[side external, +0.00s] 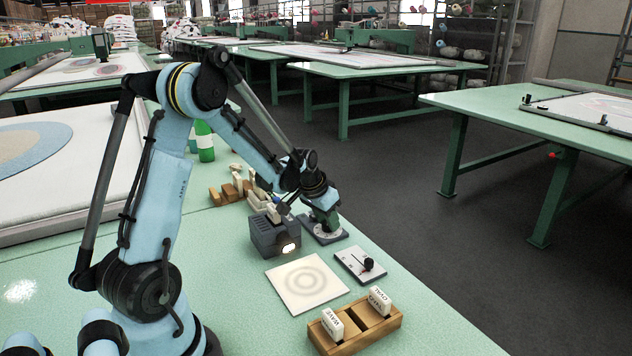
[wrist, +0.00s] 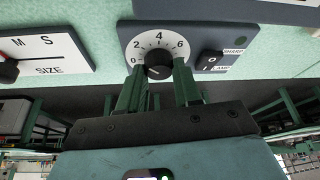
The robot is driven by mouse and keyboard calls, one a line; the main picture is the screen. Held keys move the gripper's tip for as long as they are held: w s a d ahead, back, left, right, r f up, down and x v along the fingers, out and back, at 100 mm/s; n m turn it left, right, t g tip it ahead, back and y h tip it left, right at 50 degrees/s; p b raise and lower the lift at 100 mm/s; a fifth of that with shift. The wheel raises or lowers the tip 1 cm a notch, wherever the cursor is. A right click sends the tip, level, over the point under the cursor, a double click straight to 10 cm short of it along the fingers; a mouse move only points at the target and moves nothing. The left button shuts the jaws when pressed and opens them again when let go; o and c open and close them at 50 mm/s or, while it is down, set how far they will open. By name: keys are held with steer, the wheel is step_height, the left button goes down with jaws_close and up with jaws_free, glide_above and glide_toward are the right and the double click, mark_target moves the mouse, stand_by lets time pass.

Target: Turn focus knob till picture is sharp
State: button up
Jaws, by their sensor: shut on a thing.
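The focus knob (wrist: 158,66) is black and round, on a white dial (wrist: 146,35) numbered 0, 2, 4, 6 in the wrist view. My gripper (wrist: 158,76) is shut on the knob, with one green finger on each side. Where the knob points is too small to tell. In the side view my gripper (side external: 325,215) is down at the dark control plate (side external: 336,239) and hides the knob. The projected picture on the white board (side external: 277,275) is a set of grey rings with soft, blurred edges.
A grey projector box (side external: 262,234) with a lit lens stands left of my gripper. A size slider plate (side external: 348,262) lies in front. A wooden tray (side external: 345,348) holds blocks marked WAVE and OVAL. Wooden pieces (side external: 217,196) and a green bottle (side external: 205,150) stand behind.

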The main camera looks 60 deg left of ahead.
stand_by(0.3)
steer(key=o, duration=1)
steer(key=shift+o, duration=0.2)
steer(key=v, duration=1.2)
steer(key=s+d+m+t, duration=0.1)
steer(key=s+d, duration=0.1)
steer(key=d, duration=0.4)
steer(key=s+d+t, duration=0.1)
steer(key=s+d, duration=0.2)
steer(key=d, duration=0.4)
steer(key=s+d+m+h, duration=0.1)
steer(key=s+d, duration=0.2)
steer(key=d, duration=0.4)
steer(key=shift+d+r+m+t, duration=0.2)
steer(key=shift+r+m+t, duration=0.1)
steer(key=shift+r+t, duration=0.15)
